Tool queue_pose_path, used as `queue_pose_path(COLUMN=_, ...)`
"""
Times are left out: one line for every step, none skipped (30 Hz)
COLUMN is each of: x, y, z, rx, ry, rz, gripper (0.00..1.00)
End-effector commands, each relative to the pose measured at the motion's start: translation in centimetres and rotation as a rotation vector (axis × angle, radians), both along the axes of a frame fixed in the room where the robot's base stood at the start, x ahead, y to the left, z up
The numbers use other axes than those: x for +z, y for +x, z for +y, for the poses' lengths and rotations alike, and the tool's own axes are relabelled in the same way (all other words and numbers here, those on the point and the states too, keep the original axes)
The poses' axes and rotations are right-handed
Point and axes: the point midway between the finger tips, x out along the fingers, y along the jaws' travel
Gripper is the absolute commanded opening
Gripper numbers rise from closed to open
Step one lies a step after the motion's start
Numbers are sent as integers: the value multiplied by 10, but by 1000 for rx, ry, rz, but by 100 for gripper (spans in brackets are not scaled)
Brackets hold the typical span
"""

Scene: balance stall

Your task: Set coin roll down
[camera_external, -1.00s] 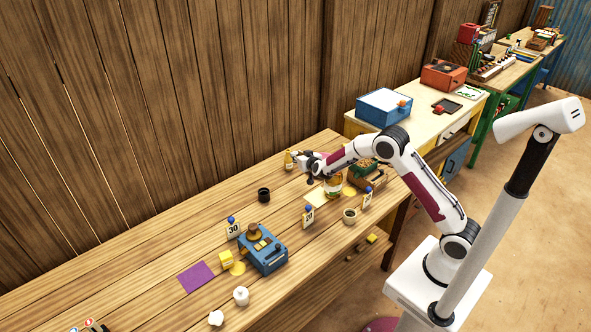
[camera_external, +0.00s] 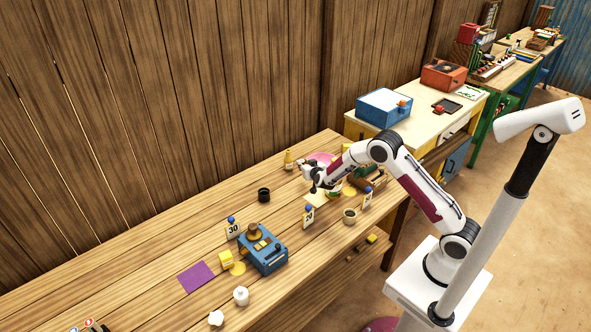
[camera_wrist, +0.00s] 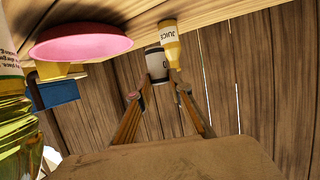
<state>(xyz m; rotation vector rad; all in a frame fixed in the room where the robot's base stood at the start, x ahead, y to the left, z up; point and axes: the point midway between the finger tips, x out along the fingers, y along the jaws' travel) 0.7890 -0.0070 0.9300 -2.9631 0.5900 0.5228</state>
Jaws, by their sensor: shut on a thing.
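My gripper (camera_wrist: 165,88) is shut on a grey and dark cylinder (camera_wrist: 157,65), which I take to be the coin roll. The roll sits between the fingertips in the wrist view, which looks upside down with the table at the top. In the external view my gripper (camera_external: 308,172) is low over the far part of the wooden table (camera_external: 170,235). The roll is too small to make out there. I cannot tell whether it touches the tabletop.
A yellow juice bottle (camera_wrist: 171,48) stands beyond the fingers. A pink dish (camera_wrist: 80,42) and a green labelled container (camera_wrist: 14,115) are at the left. A black cup (camera_external: 264,195), number cards (camera_external: 309,217) and a blue device (camera_external: 263,252) stand nearby. Table lies bare left of the cup.

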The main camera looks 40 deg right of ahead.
Motion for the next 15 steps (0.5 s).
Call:
queue_pose_path(x=-7, y=0, z=0, rx=-1, ry=-1, rz=0, gripper=0)
queue_pose_path(x=-11, y=0, z=0, rx=-1, ry=-1, rz=0, gripper=0)
queue_pose_path(x=-16, y=0, z=0, rx=0, ry=-1, rz=-1, gripper=0)
queue_pose_path(x=-20, y=0, z=0, rx=0, ry=-1, rz=0, gripper=0)
queue_pose_path(x=-23, y=0, z=0, rx=0, ry=-1, rz=0, gripper=0)
queue_pose_path(x=-25, y=0, z=0, rx=0, ry=0, rz=-1, gripper=0)
queue_pose_path(x=-27, y=0, z=0, rx=0, ry=-1, rz=-2, gripper=0)
queue_pose_path(x=-29, y=0, z=0, rx=0, ry=-1, rz=-2, gripper=0)
queue_pose_path(x=-31, y=1, z=0, rx=0, ry=-1, rz=-2, gripper=0)
queue_pose_path(x=-31, y=1, z=0, rx=0, ry=-1, rz=-2, gripper=0)
queue_pose_path(x=-32, y=0, z=0, rx=0, ry=-1, rz=-3, gripper=0)
queue_pose_path(x=-32, y=0, z=0, rx=0, ry=0, rz=-3, gripper=0)
queue_pose_path(x=-32, y=1, z=0, rx=0, ry=0, rz=-3, gripper=0)
queue_pose_path(x=-32, y=1, z=0, rx=0, ry=0, rz=-3, gripper=0)
queue_pose_path(x=-32, y=1, z=0, rx=0, ry=0, rz=-3, gripper=0)
